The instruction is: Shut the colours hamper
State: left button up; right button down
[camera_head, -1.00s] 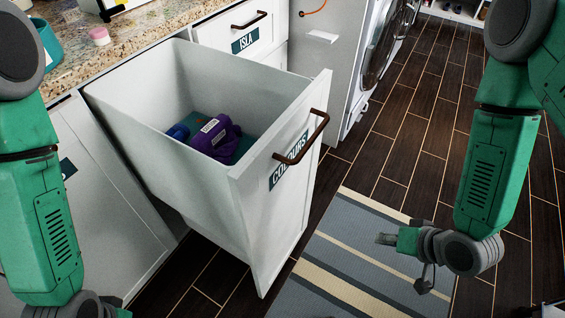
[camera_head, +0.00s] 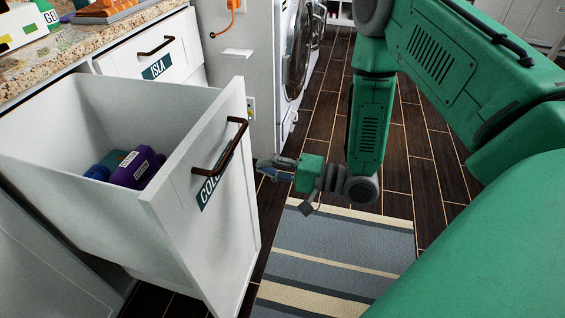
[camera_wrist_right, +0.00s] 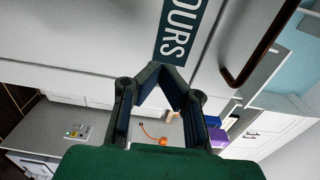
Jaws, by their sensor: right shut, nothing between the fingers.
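The colours hamper (camera_head: 218,245) is a white pull-out bin, standing well open from the cabinet. Its front has a dark bar handle (camera_head: 237,148) and a teal label (camera_head: 207,191), partly covered by the handle. Dark blue and purple bundles (camera_head: 137,168) lie inside. My right gripper (camera_head: 262,168) is at the right of the front panel, just past the handle; whether it touches is unclear. In the right wrist view its fingertips (camera_wrist_right: 155,72) meet, empty, before the front panel (camera_wrist_right: 80,30), below the label (camera_wrist_right: 181,32) and left of the handle (camera_wrist_right: 262,45). My left gripper is out of view.
A closed drawer marked ISLA (camera_head: 150,52) is behind the hamper, under a granite counter (camera_head: 50,55). White laundry machines (camera_head: 292,60) stand at the back. A striped rug (camera_head: 340,250) lies on the dark wooden floor, clear in front of the hamper.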

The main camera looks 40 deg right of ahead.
aim_at(232, 159)
jog(key=b+x, duration=0.1)
jog(key=x, duration=0.4)
jog(key=shift+w+f, duration=0.1)
jog(key=shift+w+a, duration=0.25)
jog(key=shift+a, duration=0.15)
jog(key=shift+d, duration=0.2)
jog(key=shift+w, duration=0.1)
